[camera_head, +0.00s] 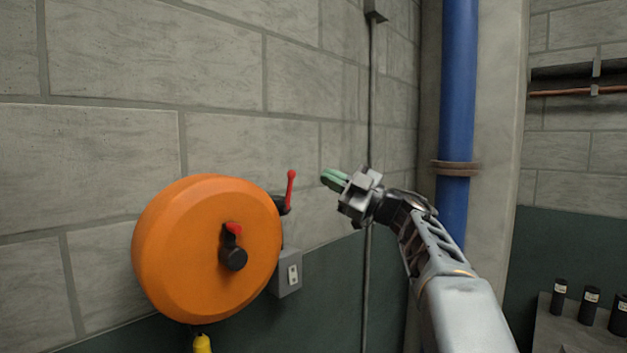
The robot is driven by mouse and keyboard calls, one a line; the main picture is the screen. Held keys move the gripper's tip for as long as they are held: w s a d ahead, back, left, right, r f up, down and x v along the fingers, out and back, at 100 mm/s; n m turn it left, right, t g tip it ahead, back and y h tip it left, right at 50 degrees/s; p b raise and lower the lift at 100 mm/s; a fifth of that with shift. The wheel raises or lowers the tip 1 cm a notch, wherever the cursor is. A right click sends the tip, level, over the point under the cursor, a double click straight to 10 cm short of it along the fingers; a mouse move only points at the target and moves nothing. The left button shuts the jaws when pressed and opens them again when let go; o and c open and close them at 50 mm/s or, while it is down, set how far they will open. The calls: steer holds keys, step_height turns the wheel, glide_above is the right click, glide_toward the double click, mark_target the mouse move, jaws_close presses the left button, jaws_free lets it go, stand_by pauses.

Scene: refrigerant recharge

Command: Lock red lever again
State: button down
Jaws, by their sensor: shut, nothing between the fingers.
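The red lever (291,188) stands nearly upright at the upper right edge of a large orange reel housing (175,255) on the wall. It tilts slightly to the right at its top. My gripper (328,179) is to the right of the lever, at about the height of its upper part, with a visible gap between them in the picture. Its green fingers point left toward the lever and are shut with nothing between them. The depth gap between fingers and lever is hard to tell.
The orange housing has a black knob (234,259) with a red pointer (233,229) on its front. A grey box (288,274) sits below the lever. A yellow piece (202,344) hangs below. A blue pipe (458,90) and black canisters (590,305) are at right.

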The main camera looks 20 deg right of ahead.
steer(key=s+d+f+b, duration=0.1)
steer(key=s+d+b, duration=0.1)
steer(key=s+d, duration=0.2)
steer(key=d, duration=0.3)
steer(key=shift+s+d, duration=0.15)
steer(key=shift+s, duration=0.05)
stand_by(0.3)
